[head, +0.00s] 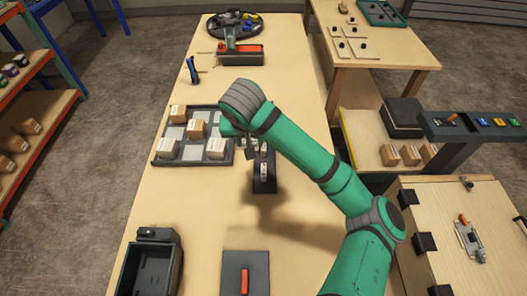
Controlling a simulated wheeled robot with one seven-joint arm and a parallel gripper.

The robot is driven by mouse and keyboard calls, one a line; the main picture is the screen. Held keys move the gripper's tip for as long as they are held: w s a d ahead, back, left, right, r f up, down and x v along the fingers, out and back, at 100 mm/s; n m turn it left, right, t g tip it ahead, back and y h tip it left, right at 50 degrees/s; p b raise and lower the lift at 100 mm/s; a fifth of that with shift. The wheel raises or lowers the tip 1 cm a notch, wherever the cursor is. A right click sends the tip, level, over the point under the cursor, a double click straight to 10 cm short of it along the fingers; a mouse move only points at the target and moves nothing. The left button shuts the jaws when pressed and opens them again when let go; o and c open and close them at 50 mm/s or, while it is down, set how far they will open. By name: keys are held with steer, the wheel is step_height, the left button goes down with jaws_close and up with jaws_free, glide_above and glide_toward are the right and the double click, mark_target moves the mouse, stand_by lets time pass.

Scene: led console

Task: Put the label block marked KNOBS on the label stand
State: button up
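A small dark upright piece (264,172) with pale marks on its face stands near the middle of the table. It may be the label stand or a label block, but I cannot tell which. No KNOBS lettering can be read. My gripper (250,148) points down just behind and left of this piece, by the right edge of the box tray. My wrist covers much of the gripper. Whether its fingers are apart or hold something cannot be made out.
A grey compartment tray (157,158) with several cardboard boxes lies left of my gripper. A black bin (146,270) and a dark plate with a red handle (245,281) are at the front. A console with coloured buttons (480,122) stands right.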

glide_toward(264, 153)
steer(key=shift+w+a+f, duration=0.2)
steer(key=shift+w+f, duration=0.15)
steer(key=shift+f, duration=0.25)
steer(key=shift+w+a+f, duration=0.2)
steer(key=shift+w+f, duration=0.1)
steer(key=shift+f, duration=0.25)
steer(key=f, duration=0.3)
steer(key=shift+w+d+f, duration=0.15)
steer(key=shift+d+f, duration=0.2)
steer(key=shift+d, duration=0.05)
steer(key=shift+f, duration=0.15)
steer(key=shift+f, duration=0.15)
steer(key=o, duration=1.1)
steer(key=v, duration=1.2)
steer(key=shift+a, duration=0.1)
